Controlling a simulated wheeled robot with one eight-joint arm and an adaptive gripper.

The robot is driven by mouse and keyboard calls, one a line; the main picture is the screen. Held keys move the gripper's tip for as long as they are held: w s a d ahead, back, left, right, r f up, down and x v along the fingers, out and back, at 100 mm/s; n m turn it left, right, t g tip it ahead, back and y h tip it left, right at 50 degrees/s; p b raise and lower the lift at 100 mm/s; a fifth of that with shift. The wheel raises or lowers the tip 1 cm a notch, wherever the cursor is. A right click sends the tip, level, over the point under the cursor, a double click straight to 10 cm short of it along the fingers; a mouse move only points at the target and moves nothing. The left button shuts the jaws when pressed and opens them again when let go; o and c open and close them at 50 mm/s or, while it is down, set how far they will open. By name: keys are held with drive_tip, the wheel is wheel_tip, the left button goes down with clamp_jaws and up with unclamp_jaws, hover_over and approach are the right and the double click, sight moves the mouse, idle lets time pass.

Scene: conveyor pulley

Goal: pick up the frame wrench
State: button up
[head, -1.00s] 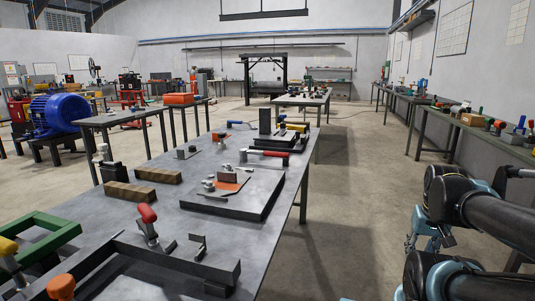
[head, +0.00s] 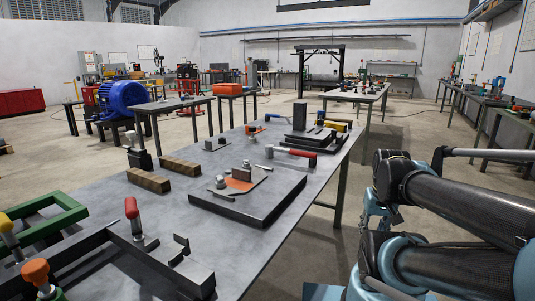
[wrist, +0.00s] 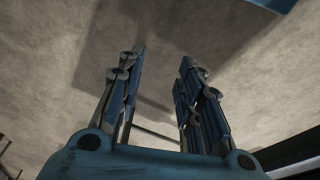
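No tool is clearly marked as the frame wrench, so I cannot tell which one it is. A red-handled tool (head: 292,152) lies on the grey worktable (head: 290,215), behind the dark plate. In the head view my gripper (head: 378,208) hangs to the right of the table, partly hidden by my arm.
A dark plate (head: 262,207) with an orange patch, wooden blocks (head: 180,166), a red-handled clamp (head: 132,210) and a green frame (head: 62,213) crowd the table. A black block stack (head: 300,116) stands at its far end. Open floor lies right of the table.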

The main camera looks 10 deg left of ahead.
drive_tip(key=shift+w+a, duration=0.2)
drive_tip(key=shift+w, duration=0.15)
drive_tip(key=shift+o, duration=1.3)
drive_tip(key=w+a+r+n+y, duration=0.1)
drive_tip(key=w+a+r+n, duration=0.3)
drive_tip(key=w+r, duration=0.5)
drive_tip(key=w+a+r+n+y, duration=0.1)
drive_tip(key=w+a+r+n, duration=0.25)
drive_tip(key=w+r, duration=0.5)
drive_tip(key=w+a+r+n+y, duration=0.1)
drive_tip(key=w+a+r+n, duration=0.25)
drive_tip(key=w+a, duration=0.45)
drive_tip(key=w+a+r+n+y, duration=0.1)
drive_tip(key=w+a+r+n, duration=0.3)
drive_tip(key=w, duration=0.9)
drive_tip(key=m, duration=0.1)
hover_over(296, 153)
drive_tip(key=w+d, duration=0.1)
drive_tip(key=d, duration=0.1)
drive_tip(key=shift+g, duration=0.4)
wheel_tip(296, 153, down, 11)
drive_tip(key=shift+w+a+r, duration=0.1)
drive_tip(key=shift+w, duration=0.05)
drive_tip(key=shift+s+x, duration=0.2)
drive_tip(key=shift+x, duration=1.25)
drive_tip(key=shift+s+x, duration=0.15)
drive_tip(key=shift+x, duration=1.35)
